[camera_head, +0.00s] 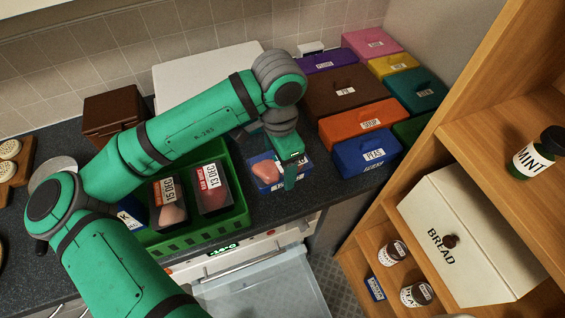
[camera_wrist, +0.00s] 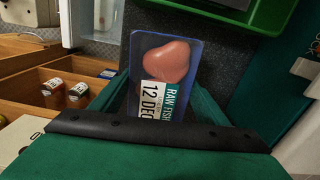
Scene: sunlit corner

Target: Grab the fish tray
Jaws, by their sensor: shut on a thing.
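The fish tray is a small blue tray (camera_head: 262,187) with a pinkish piece of fish under a clear top, standing on the dark counter right of the green crate. In the wrist view the same fish tray (camera_wrist: 143,58) carries a label reading "RAW FISH 12 DEC". My gripper (camera_head: 290,172) is at the tray's right side in the head view, pointing down. In the wrist view my gripper (camera_wrist: 165,105) has its fingers on both sides of the tray's near end, shut on it. The fingertips are partly hidden by the tray.
A green crate (camera_head: 176,242) with labelled meat trays stands left of the fish tray. Coloured boxes, including a blue "PEAS" box (camera_head: 366,153), stand to the right. A wooden shelf (camera_head: 505,130) rises at the right. Below the counter, an appliance door (camera_head: 265,287) hangs open.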

